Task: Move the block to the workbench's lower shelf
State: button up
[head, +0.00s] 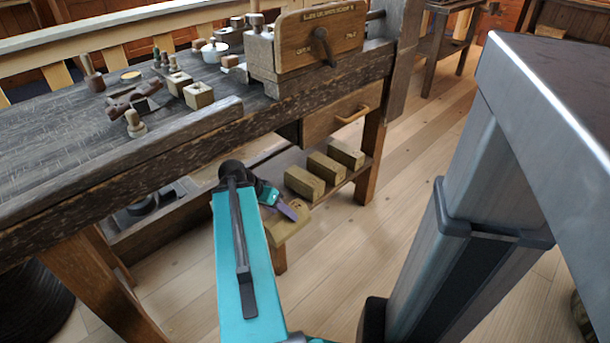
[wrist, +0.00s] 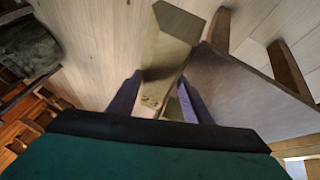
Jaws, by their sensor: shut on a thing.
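My gripper (head: 283,207) is low in front of the workbench (head: 70,145), at the level of its lower shelf (head: 346,182). Its purple fingers are shut on a wooden block (head: 286,228), which sits just in front of three similar blocks on the shelf. In the wrist view the held block (wrist: 168,48) stretches away between the two fingers (wrist: 160,98). Part of the block is hidden behind my gripper in the head view. I cannot tell whether it touches the shelf.
Three wooden blocks (head: 325,168) stand in a row on the shelf's right part. A drawer (head: 328,122) with a handle hangs above them. The bench top carries a vise (head: 315,42) and several small turned pieces. Bare floor (head: 365,245) lies to the right.

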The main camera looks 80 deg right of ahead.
jog(key=shift+w+d+f+b, duration=0.25)
jog(key=shift+d+b, duration=0.4)
jog(key=shift+b, duration=0.3)
jog(key=shift+w+d+b, duration=0.3)
jog(key=shift+d+b, duration=0.3)
jog(key=shift+b, duration=0.15)
jog(key=shift+w+d+f+b, duration=0.15)
jog(key=shift+w+d+b, duration=0.7)
jog(key=shift+d, duration=1.1)
jog(key=shift+w+d+f+b, duration=0.15)
jog(key=shift+w+d+b, duration=0.25)
jog(key=shift+w+d, duration=1.15)
jog(key=shift+w+d+f+b, duration=0.15)
jog(key=shift+w+d+b, duration=0.5)
jog(key=shift+d, duration=1.7)
jog(key=shift+f+b, duration=1.15)
jog(key=shift+f, duration=0.65)
